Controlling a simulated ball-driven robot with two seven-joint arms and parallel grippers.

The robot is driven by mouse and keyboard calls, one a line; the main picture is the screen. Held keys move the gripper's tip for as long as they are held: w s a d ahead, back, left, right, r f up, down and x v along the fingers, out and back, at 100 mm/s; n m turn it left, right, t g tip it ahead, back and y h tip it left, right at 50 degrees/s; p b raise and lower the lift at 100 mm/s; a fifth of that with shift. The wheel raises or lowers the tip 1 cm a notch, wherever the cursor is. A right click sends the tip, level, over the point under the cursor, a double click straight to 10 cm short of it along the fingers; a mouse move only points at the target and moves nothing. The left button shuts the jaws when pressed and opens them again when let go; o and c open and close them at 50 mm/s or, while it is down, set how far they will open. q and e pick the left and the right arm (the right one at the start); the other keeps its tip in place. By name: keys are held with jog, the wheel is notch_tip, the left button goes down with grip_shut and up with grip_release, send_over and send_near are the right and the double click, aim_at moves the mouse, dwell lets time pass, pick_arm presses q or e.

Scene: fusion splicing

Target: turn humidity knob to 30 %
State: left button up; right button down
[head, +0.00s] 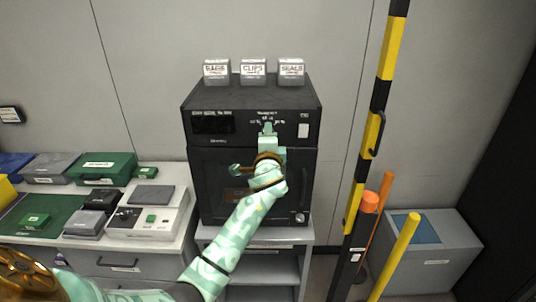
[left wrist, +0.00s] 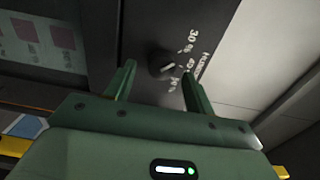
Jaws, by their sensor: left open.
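The black cabinet (head: 200,165) stands in the middle of the head view, with a control strip along its upper front. My left gripper (head: 267,128) is at that strip and hides the humidity knob there. In the left wrist view the round dark knob (left wrist: 161,63) shows between the two green fingers of my left gripper (left wrist: 159,70). The fingers are open, one on each side of it, with gaps visible. White print beside the knob includes "30 %" (left wrist: 195,39); other marks are hard to read. A pale mark shows on the knob, but its exact setting is unclear. My right gripper is not in view.
Boxes labelled BAGS (head: 216,71), CLIPS (head: 253,71) and SEALS (head: 291,71) stand on the cabinet. A dark display (head: 212,124) is left on its strip. A worktop with cases and a device (head: 148,221) is at left. A yellow-black pole (head: 379,95) stands at right.

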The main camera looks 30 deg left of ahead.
pick_arm(q)
jog(key=v, duration=1.5)
jog(key=shift+s+b, duration=0.2)
jog(key=shift+b, duration=0.25)
